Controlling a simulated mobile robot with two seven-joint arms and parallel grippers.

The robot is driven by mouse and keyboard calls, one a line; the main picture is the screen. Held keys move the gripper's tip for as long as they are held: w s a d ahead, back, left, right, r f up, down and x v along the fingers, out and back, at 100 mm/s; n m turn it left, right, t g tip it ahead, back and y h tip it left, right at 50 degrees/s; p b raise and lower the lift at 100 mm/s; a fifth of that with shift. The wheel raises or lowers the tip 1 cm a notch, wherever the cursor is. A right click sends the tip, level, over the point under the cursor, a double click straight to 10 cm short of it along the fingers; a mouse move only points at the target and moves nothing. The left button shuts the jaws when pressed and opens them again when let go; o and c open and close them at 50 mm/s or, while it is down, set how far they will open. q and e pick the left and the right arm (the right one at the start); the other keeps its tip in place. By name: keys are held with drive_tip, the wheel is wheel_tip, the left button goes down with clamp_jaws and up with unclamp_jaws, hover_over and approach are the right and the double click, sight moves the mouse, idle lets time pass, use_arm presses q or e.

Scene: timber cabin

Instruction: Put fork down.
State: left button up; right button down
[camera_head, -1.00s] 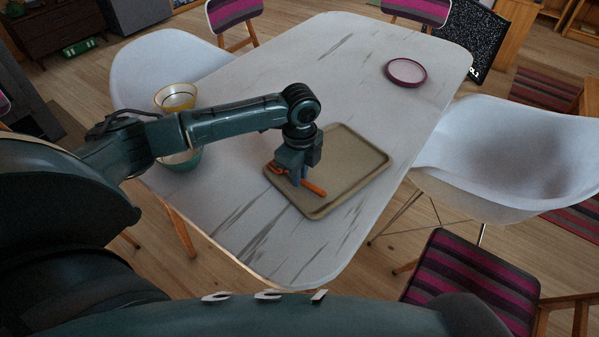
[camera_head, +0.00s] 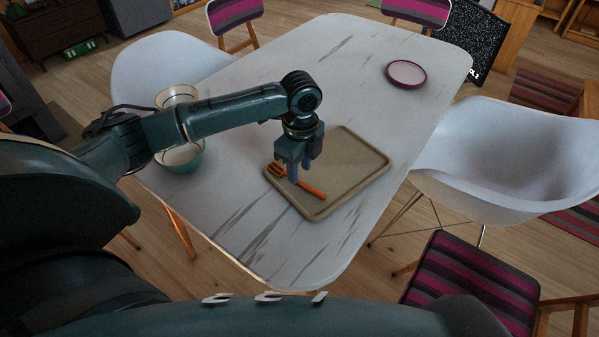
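An orange fork (camera_head: 312,190) lies on the tan tray (camera_head: 358,168), near the tray's left side, with its tines toward the left. My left gripper (camera_head: 293,174) points down just above the fork, and its fingers hide a part of the fork near the tines. The fingers look parted, with the fork apart from them. My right gripper is not in view.
The tray lies on a white marbled table (camera_head: 310,75). Two bowls, one teal (camera_head: 182,158), stand at the table's left edge behind my arm. A maroon-rimmed plate (camera_head: 406,73) lies farther back. White chairs flank the table.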

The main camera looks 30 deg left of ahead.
sight(300, 181)
use_arm(q)
wheel_tip(300, 181, up, 9)
drive_tip(key=shift+p, duration=0.3)
idle(0.5)
